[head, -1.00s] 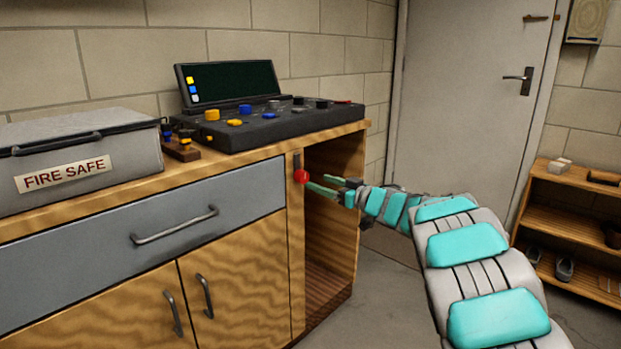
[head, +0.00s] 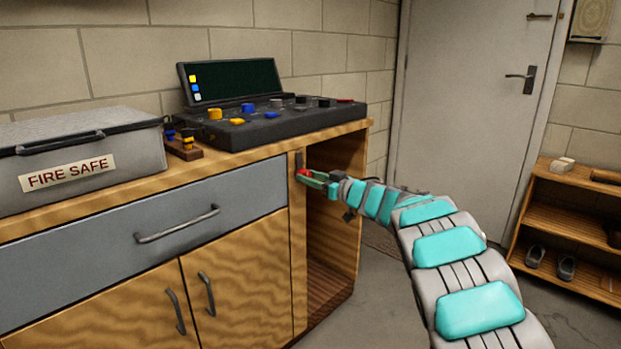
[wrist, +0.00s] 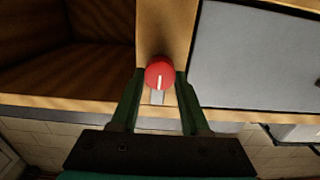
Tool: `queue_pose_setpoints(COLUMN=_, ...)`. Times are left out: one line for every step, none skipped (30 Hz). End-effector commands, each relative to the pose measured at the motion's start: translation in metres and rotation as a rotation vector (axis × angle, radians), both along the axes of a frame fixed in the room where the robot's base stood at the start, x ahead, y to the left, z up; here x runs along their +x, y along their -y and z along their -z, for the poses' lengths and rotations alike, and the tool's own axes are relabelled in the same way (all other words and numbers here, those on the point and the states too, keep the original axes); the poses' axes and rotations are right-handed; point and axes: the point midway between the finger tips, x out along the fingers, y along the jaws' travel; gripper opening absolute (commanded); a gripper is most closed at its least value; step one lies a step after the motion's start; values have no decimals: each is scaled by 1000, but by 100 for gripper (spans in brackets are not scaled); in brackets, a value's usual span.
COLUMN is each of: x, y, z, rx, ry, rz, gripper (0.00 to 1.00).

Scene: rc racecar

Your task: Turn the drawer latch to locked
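The latch is a round red knob (head: 303,173) on the narrow wooden post right of the grey drawer (head: 150,222). In the wrist view the red knob (wrist: 159,73) has a white line running nearly along the picture's vertical, and a small pale plate below it. In the wrist view my gripper (wrist: 160,74) has one finger on each side of the knob. The fingers look open, with very little room beside the knob; contact is not clear.
A black control console (head: 270,124) and a grey fire-safe box (head: 85,165) stand on the countertop. An open compartment (head: 332,225) lies right of the post. A wooden shelf (head: 570,228) stands at the far right.

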Motion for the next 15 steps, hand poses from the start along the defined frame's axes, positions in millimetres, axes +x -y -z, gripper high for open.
queue_pose_setpoints(x=0, y=0, z=0, rx=0, ry=0, rz=0, gripper=38)
queue_pose_setpoints(x=0, y=0, z=0, rx=0, ry=0, rz=0, gripper=35)
queue_pose_setpoints(x=0, y=0, z=0, rx=0, ry=0, rz=0, gripper=30)
queue_pose_setpoints(x=0, y=0, z=0, rx=0, ry=0, rz=0, gripper=27)
queue_pose_setpoints(x=0, y=0, z=0, rx=0, ry=0, rz=0, gripper=24)
queue_pose_setpoints(x=0, y=0, z=0, rx=0, ry=0, rz=0, gripper=19)
queue_pose_setpoints(x=0, y=0, z=0, rx=0, ry=0, rz=-1, gripper=16)
queue_pose_setpoints(x=0, y=0, z=0, rx=0, ry=0, rz=-1, gripper=12)
queue_pose_setpoints(x=0, y=0, z=0, rx=0, ry=0, rz=-1, gripper=8)
queue_pose_setpoints(x=0, y=0, z=0, rx=0, ry=0, rz=-1, gripper=4)
queue_pose_setpoints(x=0, y=0, z=0, rx=0, ry=0, rz=-1, gripper=1)
queue_pose_setpoints(x=0, y=0, z=0, rx=0, ry=0, rz=-1, gripper=0)
queue_pose_setpoints(x=0, y=0, z=0, rx=0, ry=0, rz=-1, gripper=0)
queue_pose_setpoints(x=0, y=0, z=0, rx=0, ry=0, rz=-1, gripper=0)
queue_pose_setpoints(x=0, y=0, z=0, rx=-1, ry=1, rz=-1, gripper=0)
